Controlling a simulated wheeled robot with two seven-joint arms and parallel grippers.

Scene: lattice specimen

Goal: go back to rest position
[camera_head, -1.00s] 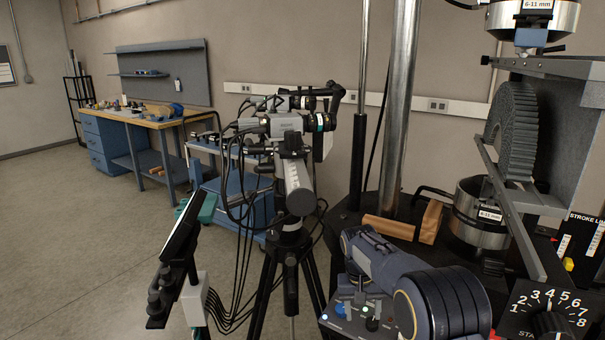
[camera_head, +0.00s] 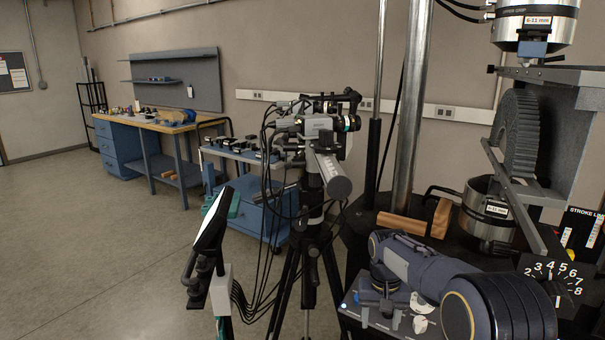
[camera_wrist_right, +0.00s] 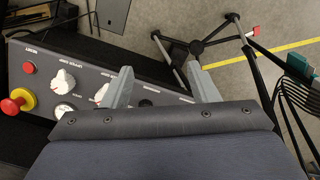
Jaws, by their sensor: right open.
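My right gripper (camera_head: 381,314) is at the lower right of the head view, with its arm coming in from the bottom right corner. It hangs over a grey control panel (camera_head: 352,312) with white knobs. In the right wrist view the two grey fingers of my right gripper (camera_wrist_right: 161,70) are spread apart with nothing between them. The panel (camera_wrist_right: 150,72) lies beneath and to the left of them there. I cannot tell how far above the panel the fingertips are. My left gripper is not in view.
A camera on a tripod (camera_head: 313,205) with hanging cables and a tilted screen (camera_head: 212,220) stand left of my right arm. A test machine with a column (camera_head: 410,110) and lattice specimen (camera_head: 522,132) is at right. A blue cart (camera_head: 252,215) is behind. The left floor is clear.

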